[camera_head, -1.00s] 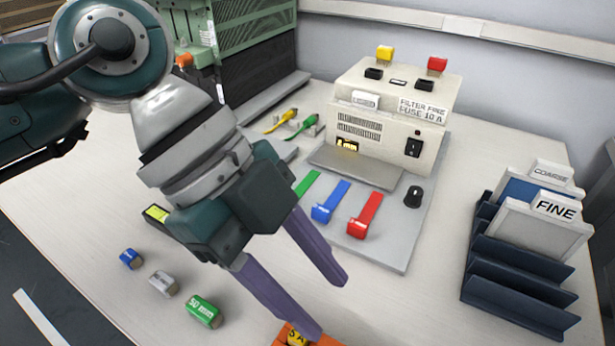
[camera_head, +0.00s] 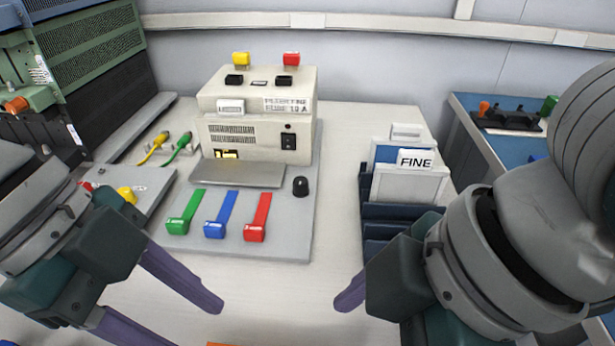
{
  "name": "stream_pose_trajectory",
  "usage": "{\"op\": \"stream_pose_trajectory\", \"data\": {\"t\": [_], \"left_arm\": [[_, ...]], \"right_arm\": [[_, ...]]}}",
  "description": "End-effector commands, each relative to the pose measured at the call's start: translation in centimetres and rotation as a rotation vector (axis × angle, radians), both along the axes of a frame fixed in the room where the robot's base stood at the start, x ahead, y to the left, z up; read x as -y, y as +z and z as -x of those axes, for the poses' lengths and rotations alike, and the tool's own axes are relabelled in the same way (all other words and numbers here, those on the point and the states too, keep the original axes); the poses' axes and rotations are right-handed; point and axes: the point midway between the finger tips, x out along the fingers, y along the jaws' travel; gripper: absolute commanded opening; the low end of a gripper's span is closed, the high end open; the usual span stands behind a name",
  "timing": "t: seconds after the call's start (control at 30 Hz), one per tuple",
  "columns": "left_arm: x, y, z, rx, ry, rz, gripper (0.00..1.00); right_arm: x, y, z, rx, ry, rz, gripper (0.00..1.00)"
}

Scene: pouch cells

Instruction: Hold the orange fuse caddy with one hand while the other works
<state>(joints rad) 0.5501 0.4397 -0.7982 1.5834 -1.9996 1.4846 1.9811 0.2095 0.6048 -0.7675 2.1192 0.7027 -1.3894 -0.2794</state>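Only a thin orange sliver (camera_head: 220,344), which looks like the top of the orange fuse caddy, shows at the bottom edge of the head view. The rest of the caddy is out of frame. My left gripper (camera_head: 196,325) is at the lower left with its two purple fingers spread apart and nothing visible between them. It is just left of the sliver. My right gripper (camera_head: 350,294) is at the lower right. Only one of its purple fingers shows, pointing left, so its opening is hidden. It is apart from the sliver.
A cream power unit (camera_head: 258,118) stands on a grey board (camera_head: 290,235) with green, blue and red levers. A dark rack (camera_head: 385,213) holding a FINE card (camera_head: 416,160) stands close behind my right gripper. A blue side table (camera_head: 500,140) is at the right.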

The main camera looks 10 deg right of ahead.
Motion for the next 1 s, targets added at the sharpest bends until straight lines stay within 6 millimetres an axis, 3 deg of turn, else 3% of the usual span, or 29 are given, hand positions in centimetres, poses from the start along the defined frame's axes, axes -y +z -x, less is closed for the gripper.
{"op": "stream_pose_trajectory", "data": {"t": [0.27,0.7,1.0], "left_arm": [[0.0,0.0,0.0,0.000,0.000,0.000,0.50],[0.0,0.0,0.0,0.000,0.000,0.000,0.50],[0.0,0.0,0.0,0.000,0.000,0.000,0.50]], "right_arm": [[0.0,-1.7,-0.3,-0.016,0.045,0.020,0.95],[-2.6,-8.4,-1.2,-0.013,0.043,0.021,0.95],[-3.0,-9.4,-1.3,-0.010,0.045,0.021,0.95]]}}
